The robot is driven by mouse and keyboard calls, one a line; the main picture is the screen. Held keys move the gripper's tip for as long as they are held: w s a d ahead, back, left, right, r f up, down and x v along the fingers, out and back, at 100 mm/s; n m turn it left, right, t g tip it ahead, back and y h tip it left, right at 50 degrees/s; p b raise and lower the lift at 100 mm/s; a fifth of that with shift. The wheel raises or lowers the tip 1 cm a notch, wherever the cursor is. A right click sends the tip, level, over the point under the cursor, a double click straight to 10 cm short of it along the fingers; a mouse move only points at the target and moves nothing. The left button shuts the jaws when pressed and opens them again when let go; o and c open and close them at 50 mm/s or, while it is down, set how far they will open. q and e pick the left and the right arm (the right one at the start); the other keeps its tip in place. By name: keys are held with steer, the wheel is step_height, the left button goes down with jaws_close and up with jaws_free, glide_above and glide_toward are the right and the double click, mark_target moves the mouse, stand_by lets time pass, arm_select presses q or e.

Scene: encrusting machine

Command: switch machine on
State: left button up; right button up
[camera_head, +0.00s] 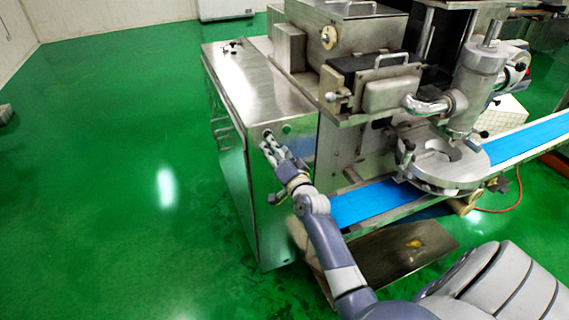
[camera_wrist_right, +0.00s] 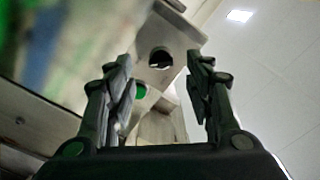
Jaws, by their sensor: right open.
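The encrusting machine (camera_head: 262,80) is a large metal box with attached units, seen in the head view. A green button (camera_head: 286,128) and a dark round control (camera_head: 267,133) sit near the top of its front panel. My right gripper (camera_head: 269,147) is open and empty, right in front of that panel, with its fingertips close below the dark control. In the right wrist view, the dark round control (camera_wrist_right: 160,58) shows between the open fingers, and the green button (camera_wrist_right: 140,92) is beside the left finger. Contact cannot be told. My left gripper is out of view.
A blue conveyor belt (camera_head: 377,202) runs out to the right under a round metal turret (camera_head: 444,164). A metal tray (camera_head: 390,254) lies low in front of the machine. The green floor (camera_head: 110,160) on the left is clear.

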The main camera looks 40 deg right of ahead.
steer(key=v, duration=0.7)
stand_by(0.4)
